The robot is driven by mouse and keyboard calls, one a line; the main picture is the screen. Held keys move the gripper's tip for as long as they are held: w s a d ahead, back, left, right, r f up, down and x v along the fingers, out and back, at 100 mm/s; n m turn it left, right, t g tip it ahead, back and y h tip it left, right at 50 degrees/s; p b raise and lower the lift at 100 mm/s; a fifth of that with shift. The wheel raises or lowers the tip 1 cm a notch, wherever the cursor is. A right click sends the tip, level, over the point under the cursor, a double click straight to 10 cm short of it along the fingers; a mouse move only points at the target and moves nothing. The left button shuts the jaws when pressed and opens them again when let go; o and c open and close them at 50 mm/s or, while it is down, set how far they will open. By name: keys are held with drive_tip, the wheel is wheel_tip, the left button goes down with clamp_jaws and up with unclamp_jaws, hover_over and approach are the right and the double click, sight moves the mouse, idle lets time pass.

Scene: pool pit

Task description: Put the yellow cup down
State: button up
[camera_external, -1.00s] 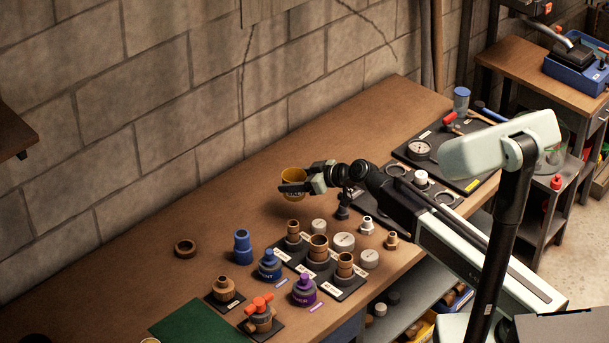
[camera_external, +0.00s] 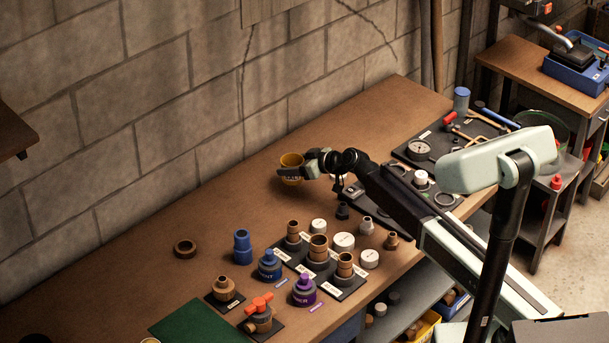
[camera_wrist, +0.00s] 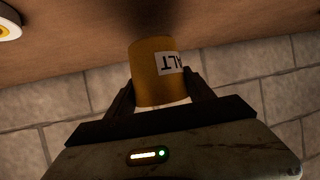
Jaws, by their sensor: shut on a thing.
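The yellow cup (camera_external: 291,162) is at the back of the workbench near the block wall in the external view. In the wrist view the yellow cup (camera_wrist: 155,82) shows a white label reading "ALT", upside down in that picture. My gripper (camera_external: 293,172) is shut on the cup, one finger on each side of it, as the wrist view (camera_wrist: 158,92) also shows. The cup looks upright in the external view. I cannot tell whether its base touches the bench. Part of its side is hidden behind a finger.
In front stand a blue fitting (camera_external: 242,247) and several brass and grey fittings on a dark tray (camera_external: 345,291). A tool board (camera_external: 470,140) lies to the right.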

drive_tip(key=shift+w+a, duration=0.45)
drive_tip(key=shift+w, duration=0.1)
drive_tip(key=f+b, duration=0.4)
drive_tip(key=shift+w+a, duration=0.2)
drive_tip(key=shift+w, duration=0.05)
drive_tip(key=shift+r, duration=0.2)
drive_tip(key=shift+f, duration=0.1)
drive_tip(key=o, duration=1.4)
